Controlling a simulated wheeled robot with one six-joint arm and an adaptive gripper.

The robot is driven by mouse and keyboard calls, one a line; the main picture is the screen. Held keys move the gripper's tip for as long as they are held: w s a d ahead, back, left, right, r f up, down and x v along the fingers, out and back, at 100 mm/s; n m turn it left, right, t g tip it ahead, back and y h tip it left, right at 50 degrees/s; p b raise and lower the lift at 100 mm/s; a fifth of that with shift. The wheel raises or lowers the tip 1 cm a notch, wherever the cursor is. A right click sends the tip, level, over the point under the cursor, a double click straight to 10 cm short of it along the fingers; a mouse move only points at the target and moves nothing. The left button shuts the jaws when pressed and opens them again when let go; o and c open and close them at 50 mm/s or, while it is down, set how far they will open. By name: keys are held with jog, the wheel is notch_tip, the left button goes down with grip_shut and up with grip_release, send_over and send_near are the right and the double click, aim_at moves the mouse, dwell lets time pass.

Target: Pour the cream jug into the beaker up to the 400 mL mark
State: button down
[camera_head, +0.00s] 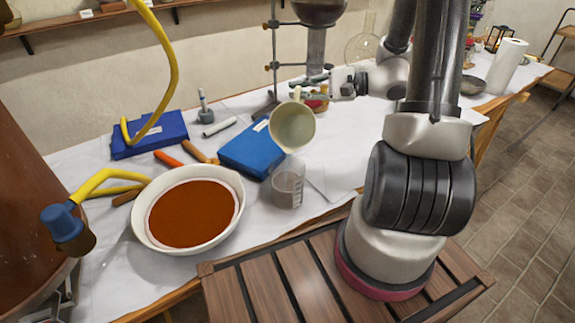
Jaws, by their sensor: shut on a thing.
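The cream jug (293,127) is held in the air, tilted well over, its open mouth toward the camera and its lower rim just above the beaker. Its inside looks pale grey-green; I cannot tell how much liquid is in it. My gripper (308,92) is shut on the jug at its upper side, and its fingers are small and partly hidden. The clear beaker (287,187) stands upright on the white-covered table below the jug. Its markings are too faint to read, and I cannot make out a liquid level or a stream.
A white bowl (139,223) of brown-orange stuff stands left of the beaker. Blue books (247,152), tools (169,159) and a lab stand (273,60) are behind. A copper vessel (30,190) with a yellow hose fills the left edge. White cloth right of the beaker is clear.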

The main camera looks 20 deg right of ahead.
aim_at(304, 113)
jog(key=shift+r, duration=0.15)
jog(key=shift+w+d+f+m+y, duration=0.15)
jog(key=shift+w+d+f+m, duration=0.4)
jog(key=shift+f, duration=0.55)
jog(key=shift+w+d+f+m+y, duration=0.1)
jog(key=shift+w+d+f+m, duration=0.1)
jog(key=shift+w+f+m, duration=0.6)
jog(key=shift+w+d+f+m+y, duration=0.15)
jog(key=shift+w+d+f+m, duration=0.2)
jog(key=shift+f+m, duration=0.75)
jog(key=w+f+m, duration=0.1)
jog(key=f+m, duration=0.1)
jog(key=w+d+f+m+y, duration=0.1)
jog(key=f+m, duration=0.1)
jog(key=w+d+f+m, duration=0.1)
jog(key=f+m, duration=0.1)
jog(key=shift+w+d, duration=0.2)
jog(key=shift+d, duration=0.05)
